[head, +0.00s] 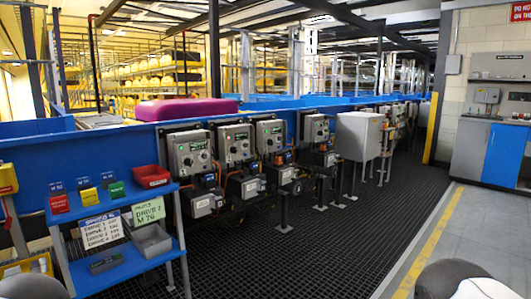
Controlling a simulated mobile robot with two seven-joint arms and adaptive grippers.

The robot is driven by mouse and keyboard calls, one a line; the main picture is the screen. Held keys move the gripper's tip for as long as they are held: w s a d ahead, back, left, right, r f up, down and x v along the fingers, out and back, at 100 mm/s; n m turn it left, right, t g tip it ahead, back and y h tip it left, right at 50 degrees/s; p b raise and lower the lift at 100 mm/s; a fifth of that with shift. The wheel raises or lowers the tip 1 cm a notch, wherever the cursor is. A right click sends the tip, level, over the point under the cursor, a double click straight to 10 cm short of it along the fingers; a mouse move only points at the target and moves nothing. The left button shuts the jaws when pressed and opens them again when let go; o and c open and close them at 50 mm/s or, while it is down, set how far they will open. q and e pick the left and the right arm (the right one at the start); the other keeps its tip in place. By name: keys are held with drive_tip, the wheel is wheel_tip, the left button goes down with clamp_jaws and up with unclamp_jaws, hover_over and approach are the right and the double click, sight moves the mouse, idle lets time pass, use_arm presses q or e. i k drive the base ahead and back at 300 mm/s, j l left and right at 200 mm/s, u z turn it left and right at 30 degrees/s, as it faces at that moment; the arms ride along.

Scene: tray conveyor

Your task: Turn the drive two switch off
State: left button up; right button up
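A row of grey drive control boxes is mounted along the blue conveyor side. The nearest box (190,153) has a small display and a dark round knob. A second box (234,144) and a third box (270,136) follow to its right, with a fourth box (315,128) farther along. Their labels are too small to read, so I cannot tell which is drive two or how its switch is set. Neither gripper is in view; only dark rounded parts, probably of my arms, show at the bottom left and bottom right corners.
A blue shelf cart (122,197) with bins and handwritten signs stands at the left, in front of the conveyor (110,145). Motors and a grey cabinet (360,136) on legs line the conveyor. Black grated floor (330,250) lies open in front, with a yellow line at right.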

sight(233, 149)
drive_tip(key=i+l+z, duration=0.3)
drive_tip(key=i, duration=0.8)
drive_tip(key=i+z, duration=0.25)
drive_tip(key=i, duration=0.8)
